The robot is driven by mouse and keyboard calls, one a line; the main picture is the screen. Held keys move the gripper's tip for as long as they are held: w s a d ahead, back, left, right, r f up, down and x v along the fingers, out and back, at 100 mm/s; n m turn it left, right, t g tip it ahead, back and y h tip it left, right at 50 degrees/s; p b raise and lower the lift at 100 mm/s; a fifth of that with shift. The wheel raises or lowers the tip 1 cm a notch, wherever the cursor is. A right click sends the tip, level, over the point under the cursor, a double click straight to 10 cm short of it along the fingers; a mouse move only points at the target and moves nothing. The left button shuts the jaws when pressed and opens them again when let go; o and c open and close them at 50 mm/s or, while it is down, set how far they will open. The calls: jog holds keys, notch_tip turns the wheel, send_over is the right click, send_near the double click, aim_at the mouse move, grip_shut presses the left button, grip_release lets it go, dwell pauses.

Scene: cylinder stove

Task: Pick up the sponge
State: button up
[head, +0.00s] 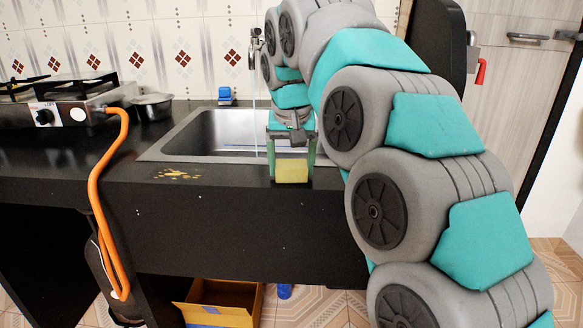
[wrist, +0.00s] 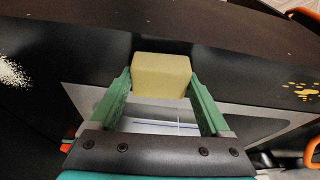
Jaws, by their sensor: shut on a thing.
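The sponge (head: 291,171) is a pale yellow block. In the head view it sits between the fingers of my gripper (head: 291,160), at the front edge of the sink. In the wrist view the sponge (wrist: 161,76) lies between the two green fingertips of my gripper (wrist: 161,88), which are shut on its sides. I cannot tell whether its underside touches the counter.
The metal sink (head: 215,146) with running water lies behind my gripper. A yellow spill (head: 178,175) marks the black counter (head: 120,185). A blue object (head: 226,96) stands behind the sink. A stove (head: 62,106), a pot (head: 152,107) and an orange hose (head: 94,195) are left.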

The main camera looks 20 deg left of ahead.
aim_at(292, 162)
jog(key=shift+r, duration=0.15)
jog(key=shift+r, duration=1.6)
jog(key=s+d+r+b, duration=0.1)
jog(key=s+d+b, duration=0.1)
jog(key=s+d, duration=0.6)
jog(key=s, duration=0.5)
jog(key=shift+s+d+r, duration=0.25)
jog(key=shift+d, duration=0.15)
